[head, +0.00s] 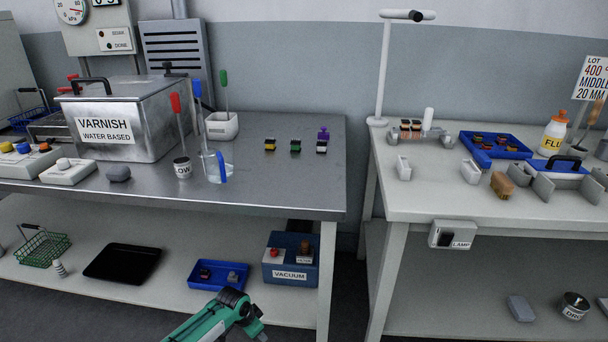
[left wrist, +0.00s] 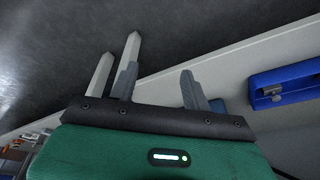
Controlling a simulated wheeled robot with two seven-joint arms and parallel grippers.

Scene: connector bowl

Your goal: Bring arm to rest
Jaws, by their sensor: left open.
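My left gripper (left wrist: 160,68) is open in the left wrist view. Its grey fingers stand apart with nothing between them, over dark floor beside a pale shelf edge. In the head view, a green and dark part of my arm shows at the bottom centre, in front of the lower shelf. The fingers cannot be made out there. My right gripper is in neither view.
The left bench (head: 290,187) holds a varnish tank (head: 150,115) and several small connectors. Its lower shelf (head: 150,293) carries a black tray (head: 122,263), a blue tray (head: 218,274) and a vacuum box (head: 290,260). A second bench (head: 430,205) stands right, across a gap.

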